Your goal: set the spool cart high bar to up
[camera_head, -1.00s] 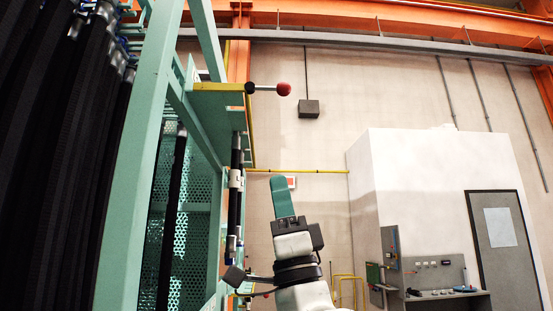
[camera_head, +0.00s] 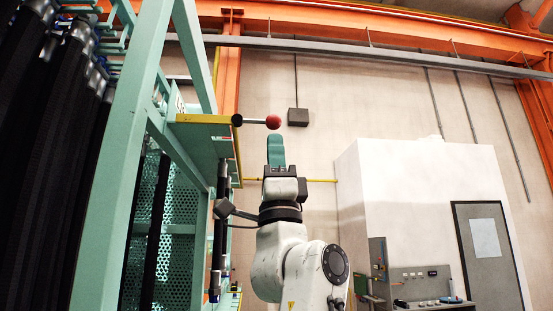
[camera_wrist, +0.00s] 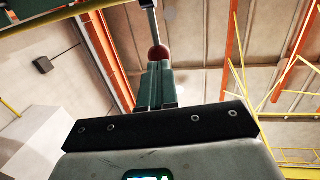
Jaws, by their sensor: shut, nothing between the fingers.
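The high bar (camera_head: 257,120) is a short grey rod that sticks out to the right from a black pivot on the yellow-edged top of the green spool cart (camera_head: 112,190). Its red ball knob (camera_head: 273,121) is at the right end, and the bar lies about level. My gripper (camera_head: 276,138) points up with its green fingers shut, just below the knob. In the wrist view the fingers (camera_wrist: 154,66) rise toward the red knob (camera_wrist: 158,53), which shows right at their tips. I cannot tell whether they touch it.
Black hoses (camera_head: 50,150) hang at the left in the cart. A dark hose (camera_head: 217,230) runs down the cart's right side, close to my wrist. A white booth (camera_head: 430,185) with a grey door stands at the right. The space right of the knob is clear.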

